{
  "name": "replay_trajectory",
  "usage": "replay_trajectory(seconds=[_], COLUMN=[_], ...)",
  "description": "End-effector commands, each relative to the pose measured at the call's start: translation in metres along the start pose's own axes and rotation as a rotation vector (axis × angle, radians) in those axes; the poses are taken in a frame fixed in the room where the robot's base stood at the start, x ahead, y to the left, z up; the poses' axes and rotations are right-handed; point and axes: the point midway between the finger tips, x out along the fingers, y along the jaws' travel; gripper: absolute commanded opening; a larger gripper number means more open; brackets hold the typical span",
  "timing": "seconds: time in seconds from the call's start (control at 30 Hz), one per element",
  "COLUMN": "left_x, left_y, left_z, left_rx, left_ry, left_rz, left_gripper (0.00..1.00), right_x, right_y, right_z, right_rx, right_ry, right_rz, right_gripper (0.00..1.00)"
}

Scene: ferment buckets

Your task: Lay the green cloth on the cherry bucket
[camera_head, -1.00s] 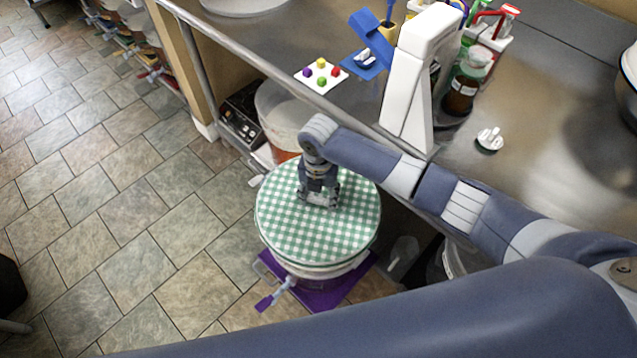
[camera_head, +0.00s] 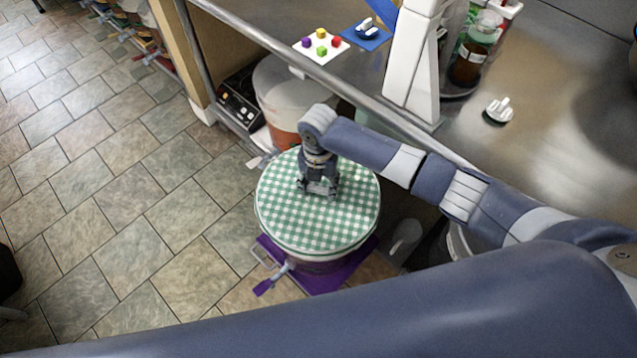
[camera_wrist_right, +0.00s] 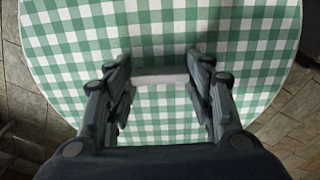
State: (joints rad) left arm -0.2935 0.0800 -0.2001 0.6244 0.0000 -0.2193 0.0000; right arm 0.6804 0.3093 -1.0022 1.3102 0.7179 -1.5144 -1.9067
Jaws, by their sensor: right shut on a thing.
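The green-and-white checked cloth (camera_head: 335,225) is round and flat and covers the top of a bucket (camera_head: 322,267), the cherry one as far as I can tell. The cloth hides the bucket's mouth; only a strip of its side shows below the cloth. I cannot tell whether the cloth rests fully on the rim. My right gripper (camera_head: 318,188) points down at the cloth, a little behind its middle. In the wrist view its fingers (camera_wrist_right: 160,85) are shut on a pale bar (camera_wrist_right: 160,77) at the cloth's middle. My left gripper is out of view.
The bucket stands on a purple mat (camera_head: 345,275), with a purple-handled tap (camera_head: 264,286) at its front. Another bucket (camera_head: 285,95) with reddish contents stands close behind. The metal bench edge (camera_head: 300,75) runs above it. Tiled floor (camera_head: 120,220) is open to the left.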

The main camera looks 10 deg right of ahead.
Motion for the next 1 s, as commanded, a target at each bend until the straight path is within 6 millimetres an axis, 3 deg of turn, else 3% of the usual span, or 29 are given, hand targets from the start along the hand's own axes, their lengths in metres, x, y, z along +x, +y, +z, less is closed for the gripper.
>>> replay_trajectory(seconds=[0.23,0.7,1.0], left_x=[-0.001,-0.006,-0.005], left_y=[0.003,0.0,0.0], left_z=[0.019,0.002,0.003], left_rx=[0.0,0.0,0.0], left_ry=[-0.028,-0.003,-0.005], left_rz=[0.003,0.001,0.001], left_gripper=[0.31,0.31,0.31], right_x=[0.0,-0.001,-0.001], right_y=[0.0,0.0,0.0], right_z=[0.0,0.001,0.001], right_rx=[0.0,0.0,0.0], right_ry=[0.0,0.0,0.0], right_rz=[0.001,0.001,0.001], right_gripper=[0.24,0.24,0.24])
